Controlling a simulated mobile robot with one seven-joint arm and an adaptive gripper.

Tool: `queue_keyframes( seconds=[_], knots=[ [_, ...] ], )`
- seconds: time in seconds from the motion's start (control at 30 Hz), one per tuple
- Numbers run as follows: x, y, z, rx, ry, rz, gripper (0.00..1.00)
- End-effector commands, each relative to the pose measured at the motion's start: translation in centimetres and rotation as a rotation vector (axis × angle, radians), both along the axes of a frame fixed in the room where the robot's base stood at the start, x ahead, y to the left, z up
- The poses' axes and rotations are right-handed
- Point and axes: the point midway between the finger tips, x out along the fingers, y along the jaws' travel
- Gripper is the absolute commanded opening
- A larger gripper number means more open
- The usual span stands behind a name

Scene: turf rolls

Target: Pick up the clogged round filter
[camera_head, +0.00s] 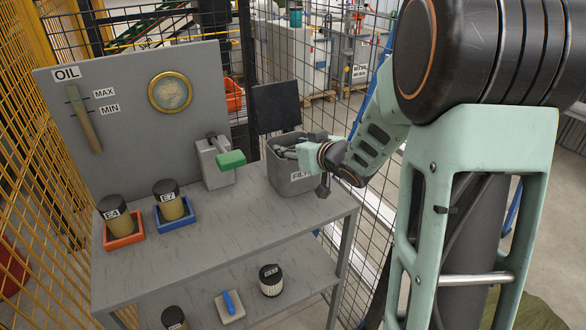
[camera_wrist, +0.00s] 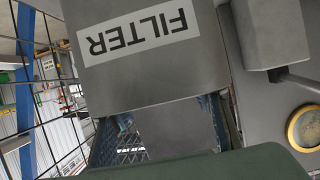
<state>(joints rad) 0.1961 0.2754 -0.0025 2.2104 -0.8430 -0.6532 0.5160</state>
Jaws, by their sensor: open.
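The grey box labelled FILTER (camera_head: 293,182) stands on the right end of the bench with its dark lid (camera_head: 275,106) raised behind it. Its labelled front (camera_wrist: 150,50) is upside down in the wrist view. My gripper (camera_head: 288,152) is open at the box's mouth, reaching in from the right; how deep the fingertips are is unclear. No filter shows inside the box. Two round filters, E4 (camera_head: 117,219) and E7 (camera_head: 171,204), stand upright at left in an orange tray (camera_head: 125,240) and a blue tray (camera_head: 176,221). Which one is clogged cannot be told.
The lower shelf holds a round filter (camera_head: 271,281), another (camera_head: 174,319), and a blue-handled tool (camera_head: 229,304). A gauge board (camera_head: 130,110) and mesh fence stand behind.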

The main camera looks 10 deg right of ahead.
Motion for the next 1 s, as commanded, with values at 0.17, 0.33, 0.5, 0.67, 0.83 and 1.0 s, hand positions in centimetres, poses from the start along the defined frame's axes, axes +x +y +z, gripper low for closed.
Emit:
queue_keyframes(
  seconds=[0.17, 0.33, 0.5, 0.67, 0.83, 1.0],
  knots=[
    [0.27, 0.07, -0.07, 0.001, 0.000, -0.001, 0.46],
    [0.24, 0.06, -0.06, 0.000, 0.000, -0.001, 0.38],
    [0.23, 0.06, -0.06, 0.000, -0.001, -0.001, 0.19],
    [0.22, 0.06, -0.06, 0.000, 0.000, 0.000, 0.01],
    [0.23, 0.05, 0.00, 0.001, -0.002, 0.000, 0.00],
    [0.25, 0.06, 0.69, -0.001, -0.003, 0.001, 0.00]
  ],
)
